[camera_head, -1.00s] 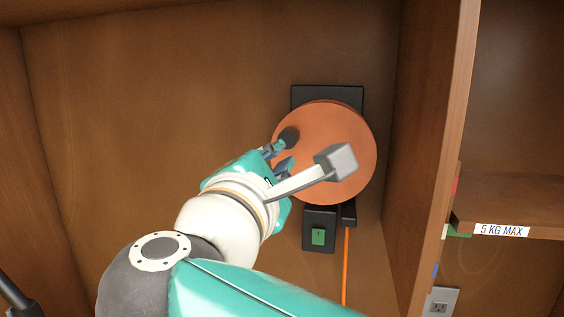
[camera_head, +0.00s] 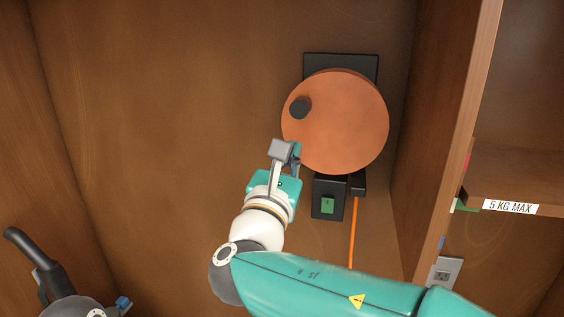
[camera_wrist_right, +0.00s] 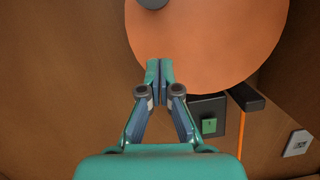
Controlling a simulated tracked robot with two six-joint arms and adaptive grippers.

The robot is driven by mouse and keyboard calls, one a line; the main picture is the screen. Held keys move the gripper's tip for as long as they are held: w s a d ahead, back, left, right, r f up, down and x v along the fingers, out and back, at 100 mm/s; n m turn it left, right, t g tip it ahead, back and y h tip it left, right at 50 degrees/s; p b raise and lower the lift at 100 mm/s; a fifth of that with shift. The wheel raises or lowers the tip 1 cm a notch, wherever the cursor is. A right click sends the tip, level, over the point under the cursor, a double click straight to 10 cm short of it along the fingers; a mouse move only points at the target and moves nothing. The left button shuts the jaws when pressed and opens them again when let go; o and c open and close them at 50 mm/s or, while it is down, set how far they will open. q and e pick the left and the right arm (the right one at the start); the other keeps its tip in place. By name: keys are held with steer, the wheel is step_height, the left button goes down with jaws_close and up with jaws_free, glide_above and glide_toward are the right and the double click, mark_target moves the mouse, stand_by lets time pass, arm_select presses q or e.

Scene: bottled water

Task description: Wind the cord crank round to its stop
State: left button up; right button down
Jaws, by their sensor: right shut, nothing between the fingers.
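The cord crank is a round orange disc (camera_head: 345,130) mounted on a black plate on the wooden back wall. Its dark round knob (camera_head: 300,107) sits at the disc's upper left. The knob also shows at the top edge of the right wrist view (camera_wrist_right: 153,3), and the disc (camera_wrist_right: 210,45) fills the upper part there. My right gripper (camera_head: 294,150) is at the disc's lower left, below the knob and apart from it. Its fingers (camera_wrist_right: 160,68) are shut and empty, overlapping the disc's lower edge in the wrist view; contact cannot be told.
Below the disc are a black box with a green switch (camera_head: 327,205) and an orange cord (camera_head: 353,235) hanging down. A wooden divider (camera_head: 455,150) stands to the right, with a labelled shelf (camera_head: 495,185) beyond. The wall left of the disc is bare.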

mark_target(297, 133)
steer(key=r+p, duration=0.1)
steer(key=r, duration=0.2)
steer(key=shift+d, duration=0.2)
arm_select(q)
step_height(297, 133, up, 2)
steer(key=shift+r+p, duration=0.2)
steer(key=shift+p, duration=0.25)
arm_select(e)
steer(key=shift+d+r, duration=0.1)
steer(key=shift+r, duration=0.4)
arm_select(q)
steer(key=shift+f, duration=0.1)
arm_select(e)
steer(key=shift+d, duration=0.1)
